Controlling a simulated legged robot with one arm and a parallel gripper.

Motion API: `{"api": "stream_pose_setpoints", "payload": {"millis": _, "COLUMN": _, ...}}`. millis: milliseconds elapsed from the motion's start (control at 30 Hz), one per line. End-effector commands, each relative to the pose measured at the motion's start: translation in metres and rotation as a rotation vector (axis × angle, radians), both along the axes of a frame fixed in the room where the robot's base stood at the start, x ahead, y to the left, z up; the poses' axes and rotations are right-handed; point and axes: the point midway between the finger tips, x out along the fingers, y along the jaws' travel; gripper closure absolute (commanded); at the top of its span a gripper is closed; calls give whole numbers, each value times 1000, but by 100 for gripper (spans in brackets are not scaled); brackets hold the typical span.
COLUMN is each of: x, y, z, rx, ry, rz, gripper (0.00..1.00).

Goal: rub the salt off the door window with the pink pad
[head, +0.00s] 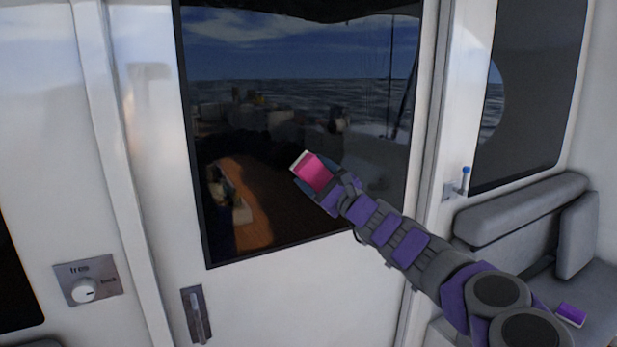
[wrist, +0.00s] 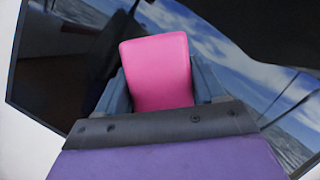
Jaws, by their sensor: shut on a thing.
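The pink pad (head: 314,172) is held in my gripper (head: 317,177) in front of the lower right part of the door window (head: 290,110). The pad has a pale edge on its far side. In the wrist view the pink pad (wrist: 158,72) sits between the two dark fingers of my gripper (wrist: 160,85), with the dark glass (wrist: 60,55) behind it. I cannot tell whether the pad touches the glass. The window is dark and reflects sea, sky and clutter. I cannot clearly make out the salt on it.
A door handle (head: 197,315) is below the window at left, and a trim knob panel (head: 87,281) is on the left wall. A blue-tipped latch (head: 464,181) is right of the door. A grey seat (head: 525,212) holds a purple block (head: 571,314).

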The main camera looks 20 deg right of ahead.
Motion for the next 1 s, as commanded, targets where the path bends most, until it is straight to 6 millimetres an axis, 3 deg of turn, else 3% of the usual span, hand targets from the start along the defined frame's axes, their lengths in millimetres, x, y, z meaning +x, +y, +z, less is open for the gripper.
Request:
{"api": "stream_pose_setpoints", "payload": {"millis": 367, "x": -3, "y": 2, "z": 0, "rx": -2, "ry": 0, "rz": 2, "gripper": 55}}
{"api": "stream_pose_setpoints", "payload": {"millis": 700, "x": -28, "y": -1, "z": 0, "rx": 1, "ry": 1, "rz": 1, "gripper": 55}}
{"api": "stream_pose_setpoints", "payload": {"millis": 1000, "x": -32, "y": 1, "z": 0, "rx": -1, "ry": 1, "rz": 3, "gripper": 55}}
